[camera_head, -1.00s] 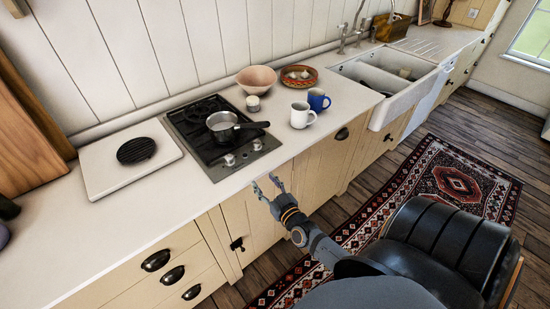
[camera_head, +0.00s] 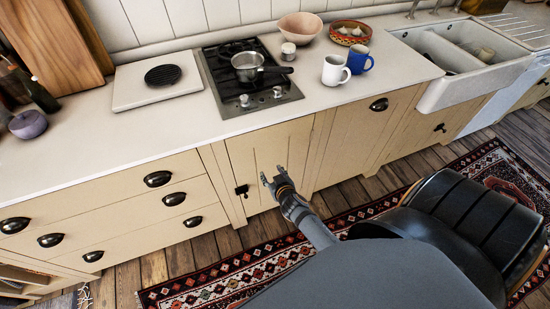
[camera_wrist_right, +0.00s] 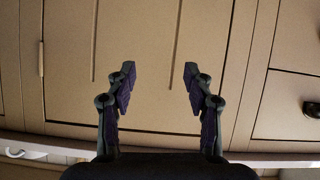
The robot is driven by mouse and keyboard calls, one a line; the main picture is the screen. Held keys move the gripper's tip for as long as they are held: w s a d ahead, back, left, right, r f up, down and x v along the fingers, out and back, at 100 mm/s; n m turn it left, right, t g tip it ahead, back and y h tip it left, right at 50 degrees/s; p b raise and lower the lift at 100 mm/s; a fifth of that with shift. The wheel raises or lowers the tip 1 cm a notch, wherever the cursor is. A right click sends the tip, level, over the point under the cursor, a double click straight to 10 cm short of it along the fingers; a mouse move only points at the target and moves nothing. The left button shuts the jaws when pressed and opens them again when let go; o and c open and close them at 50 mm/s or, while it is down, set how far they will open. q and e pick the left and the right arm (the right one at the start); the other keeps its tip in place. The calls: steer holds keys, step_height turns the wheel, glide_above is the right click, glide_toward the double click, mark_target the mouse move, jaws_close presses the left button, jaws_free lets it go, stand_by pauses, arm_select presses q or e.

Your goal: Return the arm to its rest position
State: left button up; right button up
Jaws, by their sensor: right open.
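My right gripper (camera_head: 273,178) is open and empty in front of the cream cabinet door below the counter, lower than the countertop edge. In the right wrist view its two fingers (camera_wrist_right: 159,72) stand apart with nothing between them, facing the cabinet panels (camera_wrist_right: 150,45). My right arm reaches up from the bottom right of the head view. My left gripper does not show.
The counter (camera_head: 160,120) holds a hob (camera_head: 250,95) with a saucepan (camera_head: 250,66), a white mug (camera_head: 335,70), a blue mug (camera_head: 358,61), bowls and a sink (camera_head: 470,60). A dark handle (camera_head: 242,190) sits just left of the gripper. A patterned rug (camera_head: 215,275) lies below.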

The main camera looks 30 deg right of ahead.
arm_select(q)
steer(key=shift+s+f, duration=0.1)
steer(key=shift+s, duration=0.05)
arm_select(e)
steer(key=shift+f, duration=0.1)
stand_by(0.3)
steer(key=s+f+n+g+y, duration=0.1)
steer(key=s+f+g, duration=0.2)
steer(key=s+f, duration=0.6)
steer(key=s+f+g, duration=0.3)
steer(key=s+f, duration=0.4)
steer(key=f, duration=0.5)
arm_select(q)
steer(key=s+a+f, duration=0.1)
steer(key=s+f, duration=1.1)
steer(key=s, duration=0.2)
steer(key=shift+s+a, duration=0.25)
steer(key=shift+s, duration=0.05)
arm_select(e)
steer(key=s+f+g, duration=0.2)
steer(key=s+f, duration=0.3)
steer(key=s, duration=0.6)
steer(key=s+d+f+g, duration=0.1)
steer(key=s+f, duration=0.4)
steer(key=s, duration=0.6)
steer(key=shift+s+d+g+y, duration=0.2)
steer(key=shift+s+g+y, duration=0.1)
steer(key=shift+g, duration=0.6)
